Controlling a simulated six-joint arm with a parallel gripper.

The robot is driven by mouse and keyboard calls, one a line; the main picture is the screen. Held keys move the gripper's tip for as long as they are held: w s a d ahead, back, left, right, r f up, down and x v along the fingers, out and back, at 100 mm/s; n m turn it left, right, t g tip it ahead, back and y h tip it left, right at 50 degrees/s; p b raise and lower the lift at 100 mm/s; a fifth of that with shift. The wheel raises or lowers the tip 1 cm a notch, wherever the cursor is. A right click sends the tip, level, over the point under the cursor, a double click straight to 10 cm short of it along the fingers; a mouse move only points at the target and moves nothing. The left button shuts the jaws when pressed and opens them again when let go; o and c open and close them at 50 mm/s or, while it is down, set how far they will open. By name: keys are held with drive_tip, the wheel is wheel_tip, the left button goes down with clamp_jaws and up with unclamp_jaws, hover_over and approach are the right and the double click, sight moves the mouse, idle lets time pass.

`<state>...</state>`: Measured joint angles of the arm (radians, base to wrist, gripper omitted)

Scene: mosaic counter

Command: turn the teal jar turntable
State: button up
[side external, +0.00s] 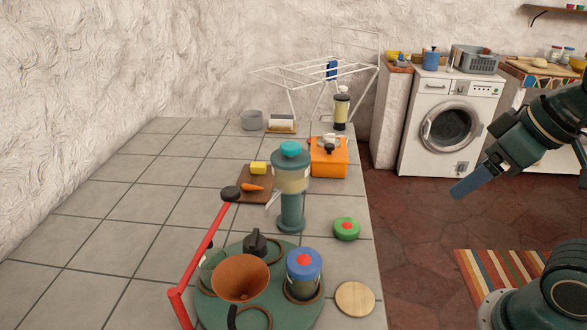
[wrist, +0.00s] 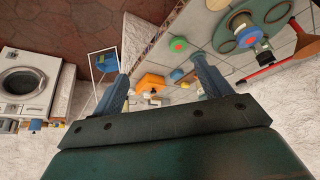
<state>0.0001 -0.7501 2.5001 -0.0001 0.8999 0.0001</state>
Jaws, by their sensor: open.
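The teal turntable (side external: 290,318) is a round disc at the counter's near end, cut off by the lower edge of the side view. It carries a brown funnel-shaped bowl (side external: 240,278), a jar with a blue lid and red top (side external: 303,272), a black-knobbed item (side external: 255,243) and several ring holders. It also shows at the upper right of the wrist view (wrist: 224,38). A red bent bar (side external: 200,250) with a dark end runs along its left; I cannot tell if it is attached. My gripper (side external: 462,189) is open and empty, right of the counter, away from the turntable.
A teal-and-cream dispenser (side external: 290,185) stands behind the turntable. A green-and-red round item (side external: 346,228) and a wooden disc (side external: 355,298) lie to its right. An orange box (side external: 328,160) and cutting board (side external: 250,197) are farther back. The counter's left side is clear.

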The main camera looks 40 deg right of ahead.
drive_tip(key=shift+r, duration=0.1)
drive_tip(key=c, duration=0.7)
drive_tip(key=shift+w+a+r, duration=0.15)
drive_tip(key=shift+w, duration=0.1)
wheel_tip(320, 180, up, 4)
drive_tip(key=n+g, duration=0.6)
drive_tip(key=n, duration=0.3)
hover_over(254, 237)
wheel_tip(254, 237, down, 14)
drive_tip(key=shift+r, duration=0.1)
